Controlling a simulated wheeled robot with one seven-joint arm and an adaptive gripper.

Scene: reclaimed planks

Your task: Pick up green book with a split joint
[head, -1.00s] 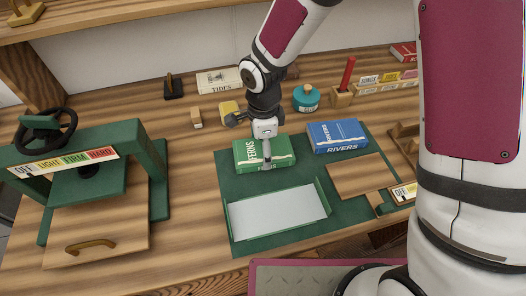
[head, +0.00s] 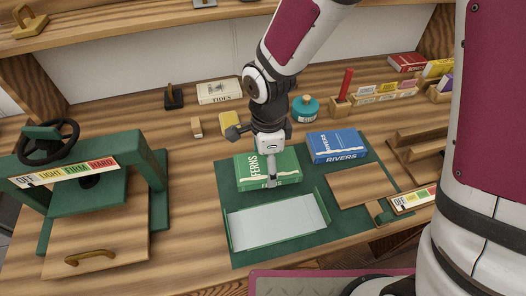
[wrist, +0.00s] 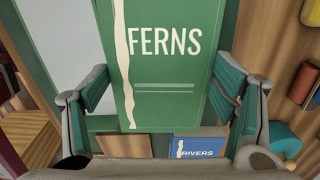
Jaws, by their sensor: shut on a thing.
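The green book (head: 284,162), lettered FERNS, has a jagged cream strip like a split along one edge. It lies level over the green mat (head: 232,196), behind the white-floored tray; whether it is clear of the mat I cannot tell. My gripper (head: 271,181) is above it, shut on it. In the wrist view the green book (wrist: 170,75) fills the middle between the two fingers of my gripper (wrist: 165,92), with the pale split line down its left side. The far finger is hidden in the head view.
A blue RIVERS book (head: 337,146) lies right of the green book. A green-edged tray (head: 278,221) and a wooden board (head: 360,184) are in front. A green press (head: 88,190) stands left. A teal jar (head: 305,109) and yellow block (head: 229,122) are behind.

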